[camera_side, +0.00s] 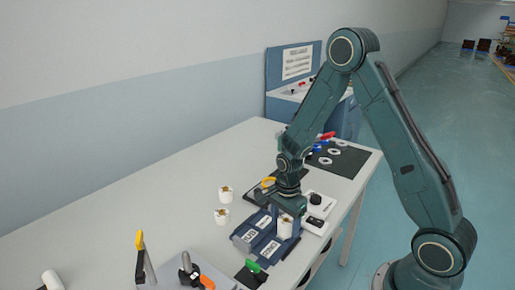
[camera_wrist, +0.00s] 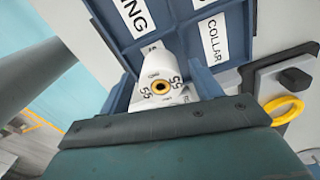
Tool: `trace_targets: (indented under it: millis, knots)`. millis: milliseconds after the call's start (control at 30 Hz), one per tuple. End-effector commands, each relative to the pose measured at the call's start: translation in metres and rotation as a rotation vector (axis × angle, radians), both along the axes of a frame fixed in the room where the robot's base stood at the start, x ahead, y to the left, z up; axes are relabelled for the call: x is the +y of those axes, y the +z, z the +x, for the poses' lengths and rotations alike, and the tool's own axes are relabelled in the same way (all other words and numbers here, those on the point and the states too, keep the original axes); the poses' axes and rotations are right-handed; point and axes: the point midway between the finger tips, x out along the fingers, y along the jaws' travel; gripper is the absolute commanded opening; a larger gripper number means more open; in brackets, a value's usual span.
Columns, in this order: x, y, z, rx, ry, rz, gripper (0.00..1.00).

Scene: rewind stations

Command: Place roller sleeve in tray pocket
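The roller sleeve (camera_wrist: 160,72) is a white cylinder marked "55" with a yellow-ringed dark centre. In the wrist view it stands between the two fingers of my gripper (camera_wrist: 165,90), which appear closed against its sides. In the side view the sleeve (camera_side: 285,229) shows below my gripper (camera_side: 285,212), at the right part of the blue tray (camera_side: 256,252). The tray (camera_wrist: 179,21) has labelled pockets; "COLLAR" and a label ending in "NG" can be read. The sleeve's lower end is hidden, so I cannot tell whether it touches the pocket floor.
Two white cylinders with brown centres (camera_side: 225,194) (camera_side: 221,217) stand left of the tray. A white block with black parts (camera_side: 316,206) is to its right. A dark mat with white rings (camera_side: 335,155) lies behind.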

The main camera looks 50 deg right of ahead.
Motion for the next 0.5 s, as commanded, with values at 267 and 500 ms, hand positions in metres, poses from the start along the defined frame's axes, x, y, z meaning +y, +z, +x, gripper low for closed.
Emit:
trace_targets:
  millis: [267, 500]
  knots:
    - [0.000, 0.003, 0.000, -0.001, 0.000, 0.000, 0.64]
    - [0.000, 0.018, 0.001, -0.003, 0.000, -0.001, 0.64]
